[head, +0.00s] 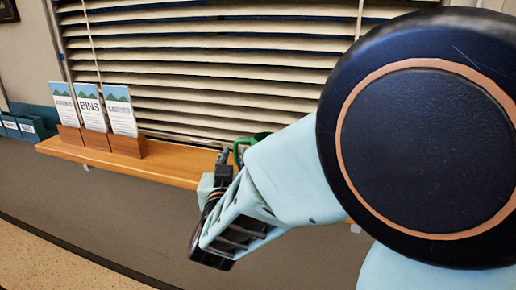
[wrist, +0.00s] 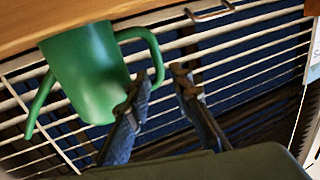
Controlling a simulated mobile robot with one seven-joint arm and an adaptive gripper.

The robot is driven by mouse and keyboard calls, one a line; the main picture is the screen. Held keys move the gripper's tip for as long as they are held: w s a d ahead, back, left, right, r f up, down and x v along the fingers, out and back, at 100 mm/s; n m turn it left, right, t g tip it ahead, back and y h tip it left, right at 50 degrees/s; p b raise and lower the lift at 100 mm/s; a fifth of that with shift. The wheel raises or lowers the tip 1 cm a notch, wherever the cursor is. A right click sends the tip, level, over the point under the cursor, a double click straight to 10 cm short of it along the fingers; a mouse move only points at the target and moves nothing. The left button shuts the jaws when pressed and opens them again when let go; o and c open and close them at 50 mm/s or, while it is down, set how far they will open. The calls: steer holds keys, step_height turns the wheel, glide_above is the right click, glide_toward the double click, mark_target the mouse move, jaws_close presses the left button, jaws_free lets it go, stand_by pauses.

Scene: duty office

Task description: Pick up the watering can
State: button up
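The green watering can (wrist: 85,75) stands on the wooden sill, and the wrist picture shows it turned over, with the sill at the top. Its spout (wrist: 40,105) is on the left and its looped handle (wrist: 153,45) on the right. My gripper (wrist: 160,82) is open, with one finger on each side of the handle's free end in the picture. I cannot tell whether the fingers touch it. In the head view only a small green part of the can (head: 241,150) shows; my arm hides the rest.
The wooden sill (head: 178,163) runs below the window blinds (head: 215,75). Three leaflet holders (head: 95,115) stand on its left part. Blue boxes (head: 22,126) are at the far left. The sill between the holders and my gripper is clear.

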mark_target(236, 148)
steer(key=w, duration=0.5)
steer(key=shift+w+d+f, duration=0.15)
steer(key=shift+d, duration=0.05)
steer(key=shift+c, duration=0.3)
jaws_close()
